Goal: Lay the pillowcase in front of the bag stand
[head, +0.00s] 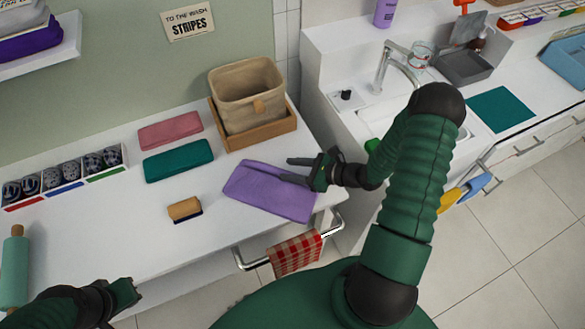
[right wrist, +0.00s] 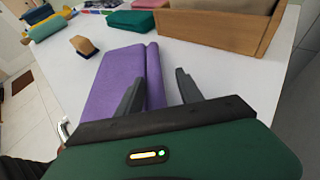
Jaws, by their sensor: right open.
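The purple folded pillowcase (head: 262,192) lies flat and slightly askew on the white counter, in front of the bag stand (head: 279,134). The stand is a low wooden tray holding a tan fabric bag (head: 246,95). A strip of counter separates pillowcase and stand. My right gripper (head: 298,170) is open at the pillowcase's right end. In the right wrist view, one finger overlaps the purple cloth (right wrist: 112,88) and the other is over bare counter; contact is unclear. My left gripper (head: 124,291) is low at the left by the counter's front edge; its jaw state is unclear.
Folded pink (head: 171,131) and teal (head: 179,160) cloths lie left of the stand. A wooden-backed brush (head: 184,209) sits nearer the front. A sock box (head: 63,179) and a teal roller (head: 15,267) are at the left. A checked towel (head: 296,254) hangs on the front rail.

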